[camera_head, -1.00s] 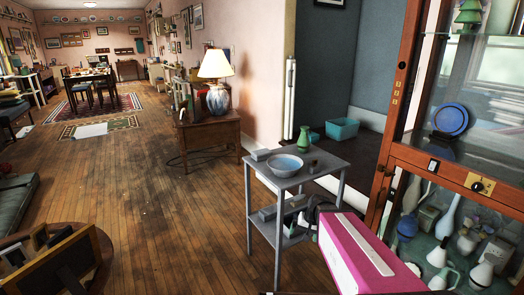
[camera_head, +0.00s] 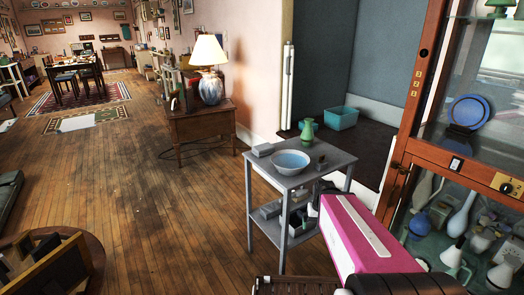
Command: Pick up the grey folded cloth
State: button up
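A small grey flat block (camera_head: 262,149) lies at the left back corner of the grey cart's top (camera_head: 300,179); it may be the grey folded cloth, but it is too small to be sure. More grey items (camera_head: 270,210) lie on the cart's lower shelf, and none shows clearly as cloth. My pink arm link reaches toward the cart's right side from the lower right. Its far end, with a dark part that may be my gripper (camera_head: 325,188), overlaps the cart's right side in the picture. The fingers cannot be made out.
On the cart stand a pale blue bowl (camera_head: 290,162) and a green vase (camera_head: 308,132). A wooden glass cabinet (camera_head: 470,165) stands close on the right. A side table (camera_head: 203,124) with a lamp is behind left. A round table (camera_head: 90,245) is at lower left. Open floor lies between.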

aim_at(261, 150)
jog(key=k, duration=0.9)
